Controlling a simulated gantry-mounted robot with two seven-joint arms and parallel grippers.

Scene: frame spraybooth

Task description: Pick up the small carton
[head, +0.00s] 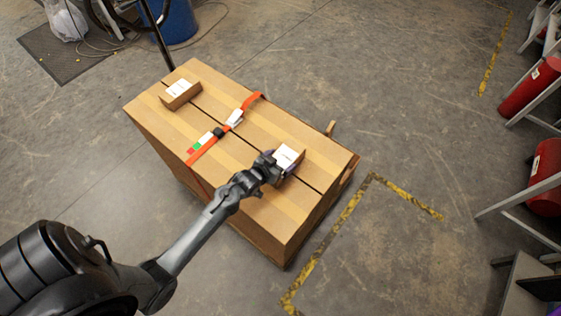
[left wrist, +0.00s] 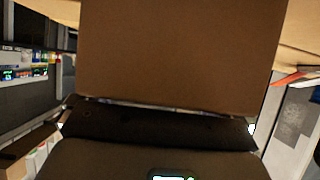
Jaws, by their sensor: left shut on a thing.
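My left gripper (head: 279,167) is over the near right part of a large strapped carton's top and is shut on a small brown carton with a white label (head: 287,155). The gripper hides part of the small carton. In the left wrist view, the small carton's plain brown face (left wrist: 182,52) fills the upper middle, right against the dark gripper parts (left wrist: 155,127). Whether its underside touches the large carton cannot be told. My right gripper is not in view.
The large carton (head: 270,205) stands on the concrete floor with an orange strap (head: 205,148) across it. Another small labelled carton (head: 180,94) is at its far left end. A blue bin (head: 172,20) stands behind, and red cylinders (head: 530,88) in grey frames are at right.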

